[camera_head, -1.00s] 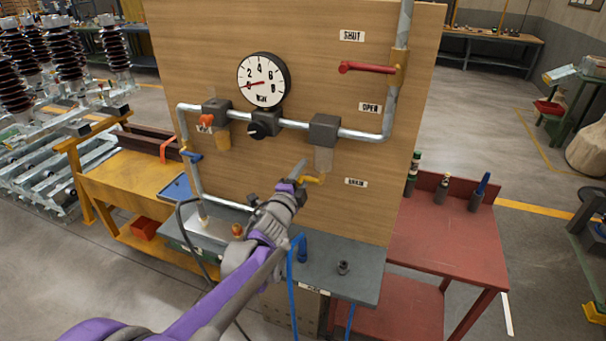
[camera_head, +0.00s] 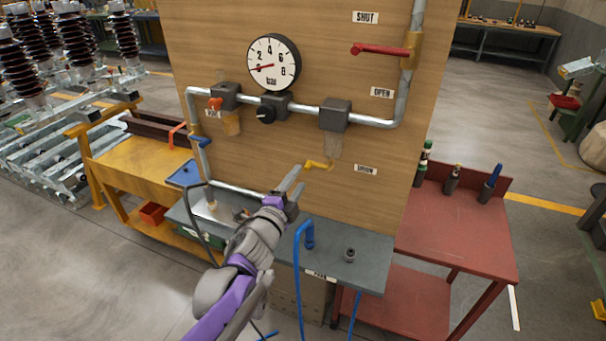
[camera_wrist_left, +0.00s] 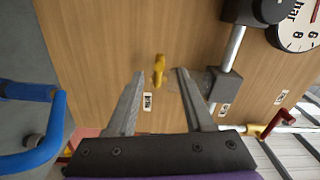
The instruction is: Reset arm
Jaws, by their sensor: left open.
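My left gripper (camera_head: 290,184) is in front of the wooden panel, just left of and below the yellow drain handle (camera_head: 320,165). In the left wrist view the two fingers (camera_wrist_left: 160,82) are apart with nothing between them, and the yellow handle (camera_wrist_left: 159,70) shows beyond the tips, apart from them. My left arm (camera_head: 235,290) comes up from the bottom of the head view. My right gripper is not in view.
The panel carries a gauge (camera_head: 273,62), grey pipes and a red handle (camera_head: 380,51) between the SHUT and OPEN labels. A grey bench (camera_head: 345,272) with a blue hose (camera_head: 298,275) lies below. A red table (camera_head: 460,230) stands right, a yellow bench (camera_head: 140,168) left.

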